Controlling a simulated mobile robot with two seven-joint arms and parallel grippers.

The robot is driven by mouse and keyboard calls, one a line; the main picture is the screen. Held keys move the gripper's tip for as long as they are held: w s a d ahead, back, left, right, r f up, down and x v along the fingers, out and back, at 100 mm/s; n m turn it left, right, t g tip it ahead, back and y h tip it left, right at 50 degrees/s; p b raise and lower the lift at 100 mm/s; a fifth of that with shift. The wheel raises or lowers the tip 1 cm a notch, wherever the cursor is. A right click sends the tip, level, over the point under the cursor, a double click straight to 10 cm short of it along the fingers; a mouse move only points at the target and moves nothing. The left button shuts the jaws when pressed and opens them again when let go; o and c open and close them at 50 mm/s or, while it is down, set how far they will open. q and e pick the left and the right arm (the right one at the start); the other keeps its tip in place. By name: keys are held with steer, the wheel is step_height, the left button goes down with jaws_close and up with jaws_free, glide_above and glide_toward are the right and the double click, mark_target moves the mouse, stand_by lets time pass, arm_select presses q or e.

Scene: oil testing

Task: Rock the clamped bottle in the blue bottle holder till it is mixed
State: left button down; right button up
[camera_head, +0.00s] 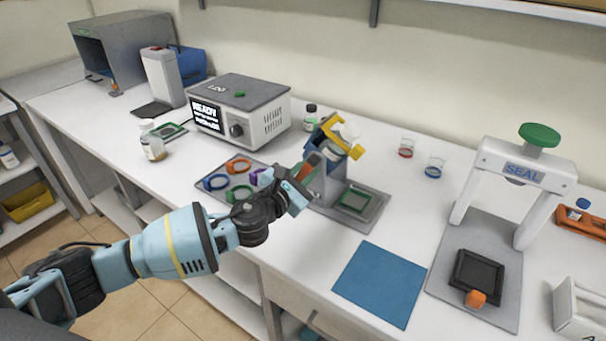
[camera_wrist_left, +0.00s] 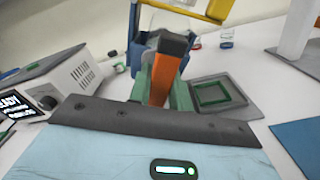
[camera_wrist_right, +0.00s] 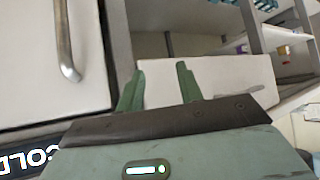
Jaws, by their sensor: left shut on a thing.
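The blue bottle holder (camera_head: 324,132) sits tilted on a grey stand (camera_head: 327,187), with a yellow clamp (camera_head: 352,151) across it. The clear bottle (camera_head: 336,147) lies tilted inside, partly hidden by the holder and clamp; its contents are hard to make out. My left gripper (camera_head: 304,172) is in front of the stand, shut on an orange handle with a dark end (camera_wrist_left: 164,80). The holder (camera_wrist_left: 142,52) and clamp (camera_wrist_left: 212,9) show just behind the handle in the left wrist view. My right gripper (camera_wrist_right: 159,88) is open and empty, away from the holder, facing shelves.
A grey mat with coloured rings (camera_head: 238,166) lies left of the stand. A green-framed square (camera_head: 355,199) is on the right of its base. A boxy device reading READY (camera_head: 240,104) stands behind left. A blue mat (camera_head: 380,284) and the SEAL press (camera_head: 520,168) are at right.

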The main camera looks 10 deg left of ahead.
arm_select(q)
steer(key=n, duration=0.5)
steer(key=shift+n, duration=0.4)
stand_by(0.3)
steer(key=m, duration=0.2)
steer(key=shift+r+m, duration=0.15)
steer(key=shift+m, duration=0.15)
steer(key=m, duration=0.5)
steer(key=shift+m, duration=0.7)
